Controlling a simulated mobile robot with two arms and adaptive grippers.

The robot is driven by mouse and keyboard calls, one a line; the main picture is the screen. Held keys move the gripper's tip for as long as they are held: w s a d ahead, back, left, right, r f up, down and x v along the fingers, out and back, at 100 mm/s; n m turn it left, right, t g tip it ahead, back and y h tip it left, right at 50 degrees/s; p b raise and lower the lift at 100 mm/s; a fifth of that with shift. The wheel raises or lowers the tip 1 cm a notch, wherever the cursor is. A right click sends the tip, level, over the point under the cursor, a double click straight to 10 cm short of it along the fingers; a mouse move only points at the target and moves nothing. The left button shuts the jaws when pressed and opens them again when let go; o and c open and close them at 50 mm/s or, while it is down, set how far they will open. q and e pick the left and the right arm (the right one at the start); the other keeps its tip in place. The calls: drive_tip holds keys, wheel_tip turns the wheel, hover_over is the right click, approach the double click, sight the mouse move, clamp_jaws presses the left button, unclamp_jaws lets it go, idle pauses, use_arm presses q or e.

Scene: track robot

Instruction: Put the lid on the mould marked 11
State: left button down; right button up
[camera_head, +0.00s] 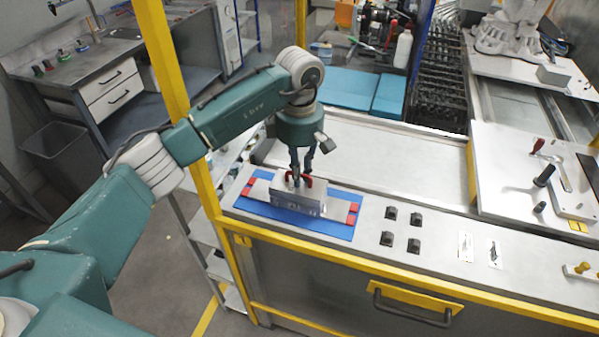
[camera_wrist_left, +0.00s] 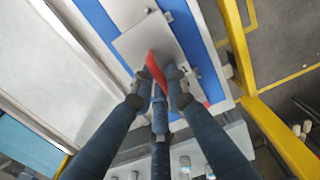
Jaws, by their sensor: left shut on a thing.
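A grey metal mould (camera_head: 297,202) stands on a blue mat (camera_head: 336,229) at the left end of the workbench. I cannot read its number. A flat metal lid (camera_wrist_left: 135,45) with a red handle (camera_wrist_left: 154,68) is at the mould; the handle also shows in the head view between my fingers. My left gripper (camera_head: 302,176) points down over the mould, its fingers closed around the red handle; they also show in the left wrist view (camera_wrist_left: 160,88). I cannot tell whether the lid touches the mould all round. My right gripper is not in view.
Red blocks (camera_head: 352,213) sit at the mat's ends. Several small black pieces (camera_head: 388,239) stand to the right on the bench. A yellow post (camera_head: 176,90) rises left of the bench. A panel with a black handle (camera_head: 543,176) lies at the far right.

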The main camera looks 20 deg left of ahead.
use_arm(q)
drive_tip(key=shift+f, duration=0.2)
drive_tip(key=c, duration=1.7)
unclamp_jaws()
drive_tip(key=shift+o, duration=0.2)
wheel_tip(320, 180, up, 12)
